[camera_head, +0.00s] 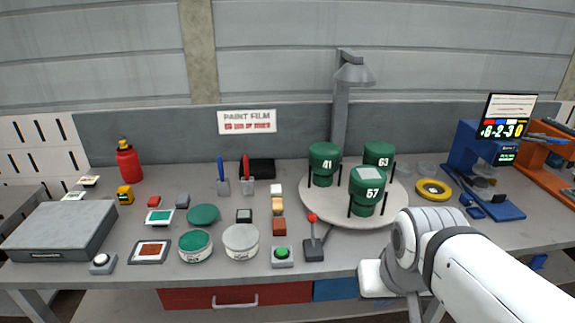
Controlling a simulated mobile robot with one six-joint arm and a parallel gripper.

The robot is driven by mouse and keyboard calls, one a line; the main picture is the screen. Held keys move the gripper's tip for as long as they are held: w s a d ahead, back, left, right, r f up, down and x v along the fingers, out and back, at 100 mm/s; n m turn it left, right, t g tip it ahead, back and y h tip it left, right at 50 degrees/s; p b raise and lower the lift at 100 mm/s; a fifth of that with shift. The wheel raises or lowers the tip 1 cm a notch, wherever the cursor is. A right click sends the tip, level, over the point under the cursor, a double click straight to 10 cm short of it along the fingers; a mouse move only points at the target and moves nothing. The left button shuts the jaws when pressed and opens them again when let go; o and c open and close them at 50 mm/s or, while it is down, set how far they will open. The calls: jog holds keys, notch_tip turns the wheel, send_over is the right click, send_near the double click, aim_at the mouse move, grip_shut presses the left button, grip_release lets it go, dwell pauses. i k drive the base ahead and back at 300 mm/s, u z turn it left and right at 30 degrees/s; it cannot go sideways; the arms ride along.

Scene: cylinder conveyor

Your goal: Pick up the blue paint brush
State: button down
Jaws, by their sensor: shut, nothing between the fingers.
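The blue paint brush (220,167) stands upright at the back of the bench, left of centre, its blue handle showing. My white arm comes in from the lower right and bends down at the bench's front edge, well away from the blue brush. My gripper's fingers cannot be made out.
Green cylinders stand on a round turntable (312,210) right of the brushes. A black box (262,168) sits behind the red brush. Green lids, white tubs and small blocks lie in front. A joystick (313,240) and green button (282,255) are near the front edge.

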aim_at(219, 163)
jog(key=u, duration=0.7)
jog(key=k, duration=1.15)
jog(key=u, duration=1.2)
jog(key=i, duration=1.75)
jog(key=z, duration=1.25)
jog(key=i, duration=1.15)
jog(key=z, duration=0.9)
jog(key=k, duration=0.65)
